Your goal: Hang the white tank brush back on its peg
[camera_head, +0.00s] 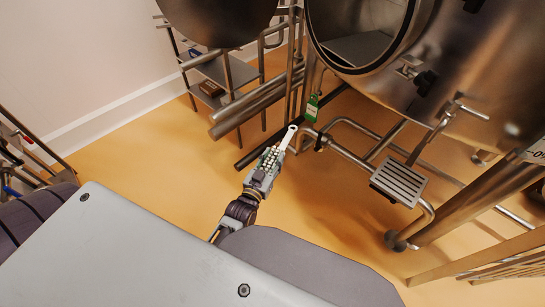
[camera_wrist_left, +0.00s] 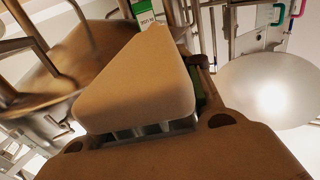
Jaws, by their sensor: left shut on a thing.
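My left gripper (camera_head: 270,165) is in the middle of the head view, shut on the white tank brush (camera_head: 288,138). The brush's pale handle end, with a hole in it, points up and away beyond the fingers. A patch of pale bristles shows by the fingers. In the left wrist view a large pale wedge-shaped block (camera_wrist_left: 135,85) fills the middle, close to the lens; it seems to be part of the brush. The held part is mostly hidden. I cannot make out the peg in either view. My right gripper is not in view.
A steel vessel with a round opening (camera_head: 362,30) stands at the upper right. A steel shelf cart (camera_head: 215,75) stands at the back. Orange floor (camera_head: 135,140) is clear at left.

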